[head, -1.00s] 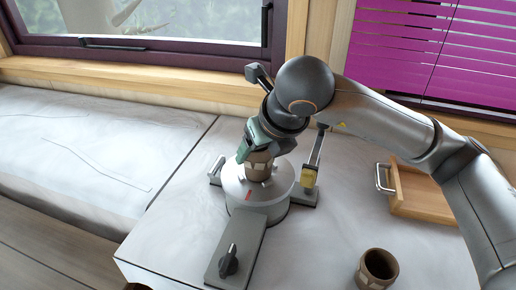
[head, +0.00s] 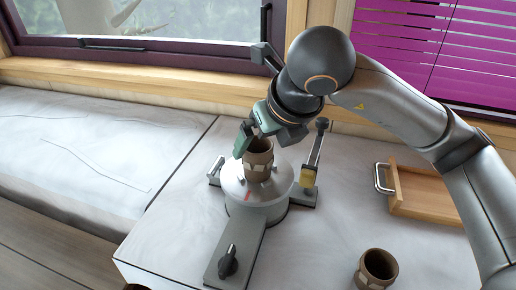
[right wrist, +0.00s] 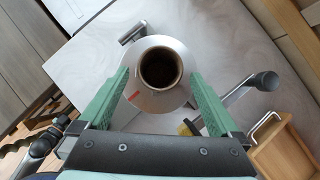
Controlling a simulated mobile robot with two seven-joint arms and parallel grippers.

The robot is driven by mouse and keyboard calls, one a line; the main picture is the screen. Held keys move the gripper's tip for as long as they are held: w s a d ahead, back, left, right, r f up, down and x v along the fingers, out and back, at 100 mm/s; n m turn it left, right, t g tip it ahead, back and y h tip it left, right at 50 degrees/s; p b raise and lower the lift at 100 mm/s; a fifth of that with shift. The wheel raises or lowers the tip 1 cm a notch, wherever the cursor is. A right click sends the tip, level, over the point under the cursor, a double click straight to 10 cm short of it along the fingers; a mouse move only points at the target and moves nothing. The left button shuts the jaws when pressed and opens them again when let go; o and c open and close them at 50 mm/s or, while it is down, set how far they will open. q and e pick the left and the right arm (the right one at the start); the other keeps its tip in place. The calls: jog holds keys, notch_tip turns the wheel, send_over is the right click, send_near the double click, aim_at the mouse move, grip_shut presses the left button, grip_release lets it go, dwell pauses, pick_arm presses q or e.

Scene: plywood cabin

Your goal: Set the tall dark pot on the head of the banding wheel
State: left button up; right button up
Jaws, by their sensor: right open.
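The tall dark pot (head: 258,160) stands upright on the round grey head of the banding wheel (head: 234,190). In the right wrist view the pot (right wrist: 160,67) shows from above, with its open mouth near the middle of the wheel head (right wrist: 146,103). My right gripper (head: 246,138) is open, just above and behind the pot in the head view. In the right wrist view its green fingers (right wrist: 159,90) are spread wide, one on each side, apart from the pot. My left gripper is not in view.
A second brown pot (head: 376,269) stands at the front right of the table. A wooden tray with a metal handle (head: 425,196) lies at the right. The wheel's base has a black knob (head: 229,262) in front and an upright arm (head: 316,152) beside the head.

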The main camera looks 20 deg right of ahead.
jog(key=v, duration=0.7)
jog(key=shift+s+r, duration=0.2)
jog(key=shift+r, duration=0.1)
jog(key=shift+s, duration=0.1)
